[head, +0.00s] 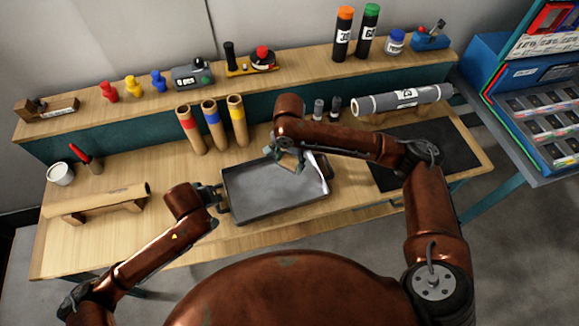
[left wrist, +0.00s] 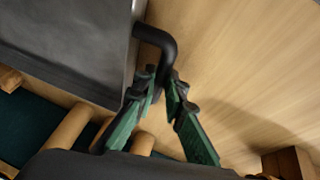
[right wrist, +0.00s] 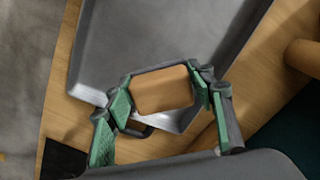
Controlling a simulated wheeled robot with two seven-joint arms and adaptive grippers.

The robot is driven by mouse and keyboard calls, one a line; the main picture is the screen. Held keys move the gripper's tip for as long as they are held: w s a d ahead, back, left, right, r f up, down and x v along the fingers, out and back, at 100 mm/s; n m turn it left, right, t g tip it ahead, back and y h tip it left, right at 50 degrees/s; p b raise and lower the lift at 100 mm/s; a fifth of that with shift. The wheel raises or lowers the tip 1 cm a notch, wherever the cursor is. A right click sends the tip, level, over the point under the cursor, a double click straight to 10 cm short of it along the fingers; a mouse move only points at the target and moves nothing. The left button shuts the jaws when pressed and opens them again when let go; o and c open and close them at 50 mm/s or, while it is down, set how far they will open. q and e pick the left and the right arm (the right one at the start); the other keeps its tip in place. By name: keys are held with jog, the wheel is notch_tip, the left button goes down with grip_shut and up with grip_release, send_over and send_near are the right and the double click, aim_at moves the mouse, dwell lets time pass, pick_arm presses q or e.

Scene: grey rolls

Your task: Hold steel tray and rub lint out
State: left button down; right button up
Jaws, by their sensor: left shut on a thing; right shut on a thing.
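The steel tray (head: 262,197) lies on the wooden bench in front of me, with a dark handle at each short end. My left gripper (head: 219,197) is shut on the tray's left handle. The left wrist view shows its green fingers (left wrist: 165,90) around the black handle bar (left wrist: 158,40). My right gripper (head: 287,163) is over the tray's far right part. The right wrist view shows its fingers (right wrist: 160,90) shut on a tan block (right wrist: 163,88) with rounded corners, near the tray's other handle (right wrist: 137,130). I cannot tell whether the block touches the tray. I cannot make out lint.
Three cardboard tubes (head: 212,124) stand behind the tray. A tan roll (head: 97,202) lies on a cradle at left, near a white cup (head: 60,174). A grey roll (head: 403,100) and a dark mat (head: 428,152) are at right. A raised shelf (head: 150,105) runs along the back.

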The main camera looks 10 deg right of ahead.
jog(key=shift+r, duration=0.9)
pick_arm(q)
jog(key=c, duration=1.9)
grip_release()
jog(key=shift+r, duration=0.1)
jog(key=v, duration=1.1)
jog(key=shift+s+r, duration=0.2)
jog(key=shift+r, duration=0.15)
